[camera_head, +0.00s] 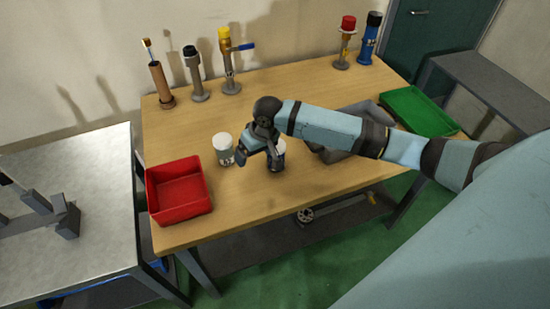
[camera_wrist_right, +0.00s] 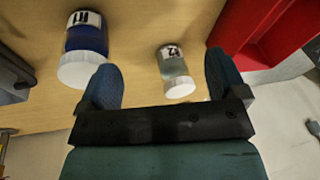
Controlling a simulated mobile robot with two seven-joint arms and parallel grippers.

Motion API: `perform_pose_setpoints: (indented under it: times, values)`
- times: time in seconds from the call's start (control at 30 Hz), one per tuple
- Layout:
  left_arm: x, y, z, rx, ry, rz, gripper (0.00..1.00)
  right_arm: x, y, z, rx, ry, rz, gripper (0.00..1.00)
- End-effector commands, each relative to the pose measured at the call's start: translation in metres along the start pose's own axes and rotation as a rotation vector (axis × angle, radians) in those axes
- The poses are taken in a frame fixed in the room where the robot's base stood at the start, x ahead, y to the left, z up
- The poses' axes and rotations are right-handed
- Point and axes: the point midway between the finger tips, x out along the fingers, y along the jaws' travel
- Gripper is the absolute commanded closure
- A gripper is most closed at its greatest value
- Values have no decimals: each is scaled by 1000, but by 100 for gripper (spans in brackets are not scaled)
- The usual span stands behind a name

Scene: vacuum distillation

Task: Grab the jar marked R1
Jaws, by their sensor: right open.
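Two white-lidded jars stand on the wooden table. The pale clear jar (camera_head: 223,150) stands left of my right gripper (camera_head: 259,152); the dark blue jar (camera_head: 278,160) is partly hidden behind that gripper. In the right wrist view, the clear jar (camera_wrist_right: 174,70) shows beyond the gap between my open, empty fingers (camera_wrist_right: 163,62). The blue jar (camera_wrist_right: 87,45) shows outside the gap, to the left. Both jars carry white labels with dark marks, upside down and too small for me to read surely. My left gripper is not in view.
A red tray (camera_head: 178,170) stands at the table's left front. A grey tray (camera_head: 335,152) is partly hidden under my right arm, and a green tray (camera_head: 420,112) lies at the right. Several upright tools on stands line the back. The table's front middle is clear.

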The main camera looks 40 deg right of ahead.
Motion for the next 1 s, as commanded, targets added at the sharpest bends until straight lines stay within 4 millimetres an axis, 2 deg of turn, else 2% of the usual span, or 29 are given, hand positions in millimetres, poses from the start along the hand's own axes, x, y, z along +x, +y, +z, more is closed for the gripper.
perform_pose_setpoints:
  times: [0.03, 0.2, 0.3, 0.37, 0.47, 0.8, 1.0]
  values:
    - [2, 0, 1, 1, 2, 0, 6, -19, 19, -15, 34, -28, 47, 9]
    - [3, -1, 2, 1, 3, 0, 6, -70, 60, -36, 150, -130, 151, 9]
    - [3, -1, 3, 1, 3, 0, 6, -88, 73, -40, 193, -162, 184, 9]
    - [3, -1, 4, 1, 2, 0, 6, -92, 77, -41, 206, -174, 196, 9]
    - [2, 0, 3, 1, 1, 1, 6, -87, 81, -40, 217, -184, 202, 9]
    - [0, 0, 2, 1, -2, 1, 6, -27, 92, -28, 216, -182, 202, 9]
    - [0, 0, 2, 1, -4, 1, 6, -13, 93, -25, 214, -180, 200, 9]
